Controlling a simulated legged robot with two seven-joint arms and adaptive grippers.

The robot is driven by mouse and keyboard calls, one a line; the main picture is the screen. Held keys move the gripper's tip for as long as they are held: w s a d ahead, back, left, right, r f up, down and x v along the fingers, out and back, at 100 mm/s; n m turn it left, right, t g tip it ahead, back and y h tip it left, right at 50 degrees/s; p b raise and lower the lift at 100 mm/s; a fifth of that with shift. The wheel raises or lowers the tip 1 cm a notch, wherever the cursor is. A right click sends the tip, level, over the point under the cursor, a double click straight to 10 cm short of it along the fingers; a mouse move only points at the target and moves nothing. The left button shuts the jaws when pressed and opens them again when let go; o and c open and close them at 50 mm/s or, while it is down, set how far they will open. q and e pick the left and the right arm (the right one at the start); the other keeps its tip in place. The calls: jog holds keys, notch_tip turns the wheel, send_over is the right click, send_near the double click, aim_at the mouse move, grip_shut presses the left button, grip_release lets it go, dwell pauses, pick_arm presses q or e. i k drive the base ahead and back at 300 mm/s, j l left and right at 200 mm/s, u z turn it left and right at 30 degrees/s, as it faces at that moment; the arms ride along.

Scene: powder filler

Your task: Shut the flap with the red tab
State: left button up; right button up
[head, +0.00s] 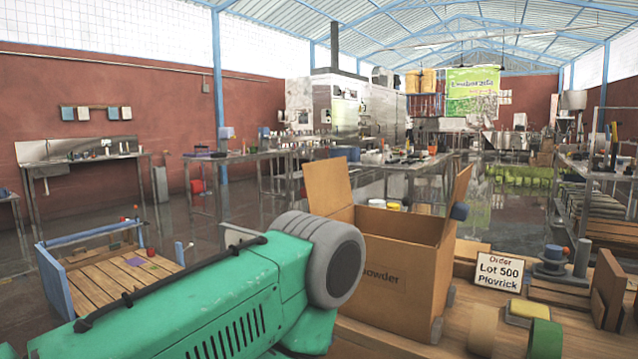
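An open cardboard box (390,268), marked with a word ending in "owder", stands on the wooden bench right of centre. Its left flap (328,187) stands up and leans outward. Another flap (460,195) stands up at its right side. A small dark blue round piece (459,211) shows against this right flap; I cannot tell what it is. No red tab shows on the flaps I can see. The box's lower left is hidden behind a large green body with a grey round end. Neither of my grippers can be made out.
An order sign (498,271) reading "Lot 500 Plovrick" stands right of the box. Brown tape (482,328), green tape (544,339) and a yellow-topped pad (528,312) lie in front of it. A wooden rack (606,290) stands at the right. A blue-framed wooden table (120,275) is at the left.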

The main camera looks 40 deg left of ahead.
aim_at(327, 189)
jog(key=j+z, duration=0.1)
jog(key=j, duration=1.35)
jog(key=k+j+z, duration=0.15)
jog(key=j, duration=0.55)
jog(key=j+z, duration=0.1)
jog(key=j, duration=0.65)
